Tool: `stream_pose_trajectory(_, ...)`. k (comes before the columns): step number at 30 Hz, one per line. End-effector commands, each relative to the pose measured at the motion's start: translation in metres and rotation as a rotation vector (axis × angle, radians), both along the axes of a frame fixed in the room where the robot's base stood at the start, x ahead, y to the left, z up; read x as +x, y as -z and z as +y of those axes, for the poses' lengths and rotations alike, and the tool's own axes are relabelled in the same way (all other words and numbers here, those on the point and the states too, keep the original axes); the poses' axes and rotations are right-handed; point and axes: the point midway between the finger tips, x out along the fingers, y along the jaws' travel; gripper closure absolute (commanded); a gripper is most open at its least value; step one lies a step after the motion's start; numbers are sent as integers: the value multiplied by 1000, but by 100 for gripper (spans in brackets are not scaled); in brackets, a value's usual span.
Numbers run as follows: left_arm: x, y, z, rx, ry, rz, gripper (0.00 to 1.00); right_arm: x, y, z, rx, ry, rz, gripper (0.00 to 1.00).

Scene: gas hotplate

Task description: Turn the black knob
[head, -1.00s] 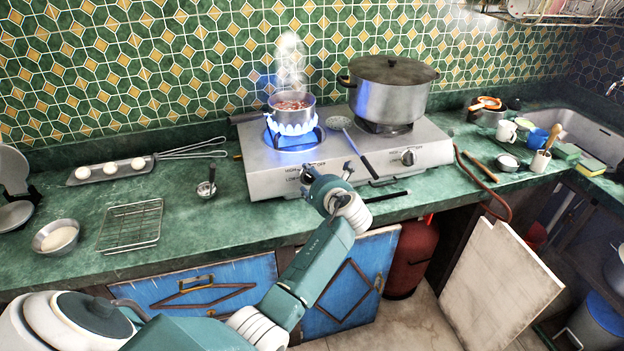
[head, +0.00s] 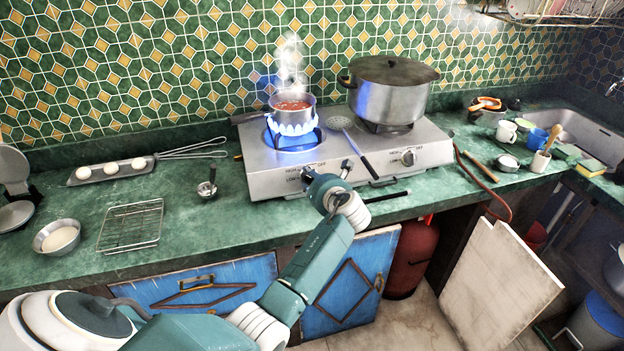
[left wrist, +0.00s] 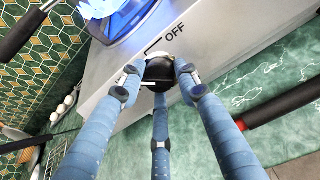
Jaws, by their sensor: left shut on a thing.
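The black knob (left wrist: 158,72) is on the front of the steel gas hotplate (left wrist: 213,25), just below the printed word OFF in the left wrist view. My left gripper (left wrist: 157,80) is shut on it, with fingers at both sides and one below. In the head view my left gripper (head: 318,184) is at the left front of the hotplate (head: 275,184) and hides most of this knob. A large blue flame burns on the left burner (head: 291,138) under a small steaming pot (head: 292,113). My right gripper is not in view.
A second knob (head: 408,157) is at the right of the hotplate front. A large lidded pot (head: 388,97) stands on the right burner. A skimmer (head: 355,140) lies between the burners. A ladle (head: 207,186) and a wire rack (head: 131,226) lie on the counter to the left.

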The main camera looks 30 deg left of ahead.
Motion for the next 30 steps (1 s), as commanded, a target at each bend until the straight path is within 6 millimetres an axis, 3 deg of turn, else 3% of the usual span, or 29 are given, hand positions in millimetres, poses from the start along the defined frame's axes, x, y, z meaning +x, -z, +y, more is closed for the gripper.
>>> stream_pose_trajectory(30, 2, -1, -2, -391, -358, -454, 94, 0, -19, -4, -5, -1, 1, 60)
